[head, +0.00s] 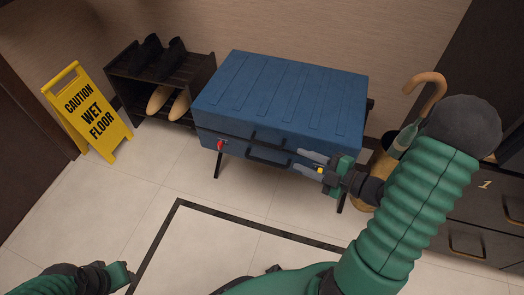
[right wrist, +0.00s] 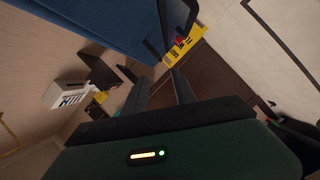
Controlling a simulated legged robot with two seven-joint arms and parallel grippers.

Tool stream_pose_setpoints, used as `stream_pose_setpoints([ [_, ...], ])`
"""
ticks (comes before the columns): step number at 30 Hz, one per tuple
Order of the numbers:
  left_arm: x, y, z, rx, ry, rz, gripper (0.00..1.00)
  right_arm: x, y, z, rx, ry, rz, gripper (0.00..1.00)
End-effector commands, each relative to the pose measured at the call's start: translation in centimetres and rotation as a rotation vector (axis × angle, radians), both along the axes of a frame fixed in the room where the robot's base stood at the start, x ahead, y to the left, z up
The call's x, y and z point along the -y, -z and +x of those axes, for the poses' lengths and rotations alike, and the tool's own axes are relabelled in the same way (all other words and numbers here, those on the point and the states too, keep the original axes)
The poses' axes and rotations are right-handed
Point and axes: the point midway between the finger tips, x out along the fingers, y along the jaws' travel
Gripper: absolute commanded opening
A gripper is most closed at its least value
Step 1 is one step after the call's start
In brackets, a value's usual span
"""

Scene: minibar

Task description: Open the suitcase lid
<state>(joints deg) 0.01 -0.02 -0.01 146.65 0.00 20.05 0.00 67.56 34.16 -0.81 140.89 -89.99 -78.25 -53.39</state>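A blue suitcase (head: 280,95) stands on a dark folding stand, its ribbed lid lying closed. Two dark handles show on its front: an upper handle (head: 268,139) and a lower handle (head: 268,158). A red tag or latch (head: 220,145) sits at the front left. My right gripper (head: 308,162) is at the front right of the suitcase, right of the handles, fingers apart and empty. In the right wrist view, the suitcase (right wrist: 95,22) fills the upper left, with a dark handle (right wrist: 182,22) beyond the fingertips. My left gripper (head: 122,274) is low at the left, away from the suitcase.
A yellow wet-floor sign (head: 88,112) and a dark shoe rack (head: 160,80) with shoes stand left of the suitcase. An umbrella with a curved wooden handle (head: 428,80) stands to the right, near dark drawers (head: 470,240). The tiled floor in front is clear.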

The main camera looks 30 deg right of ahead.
Motion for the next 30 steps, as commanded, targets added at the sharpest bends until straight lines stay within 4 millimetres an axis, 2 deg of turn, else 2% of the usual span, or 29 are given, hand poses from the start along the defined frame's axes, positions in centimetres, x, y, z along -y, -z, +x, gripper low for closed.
stream_pose_setpoints([
  [12,0.0,4.5,0.0,-0.001,0.000,0.000,0.36,-3.9,2.8,9.8,0.000,-0.004,0.000,0.33],
  [16,0.0,5.4,0.0,-0.001,0.000,0.000,0.36,-4.7,3.2,12.2,0.000,-0.003,-0.001,0.33],
  [21,0.0,5.8,0.0,-0.001,0.000,0.000,0.36,-5.2,3.3,13.7,-0.002,0.000,0.002,0.33],
  [29,0.0,5.7,0.0,-0.001,0.000,0.000,0.36,-5.3,3.2,13.8,-0.003,0.002,0.002,0.33],
  [30,0.0,5.7,0.0,-0.001,0.000,0.000,0.36,-5.3,3.2,13.8,-0.003,0.002,0.002,0.27],
])
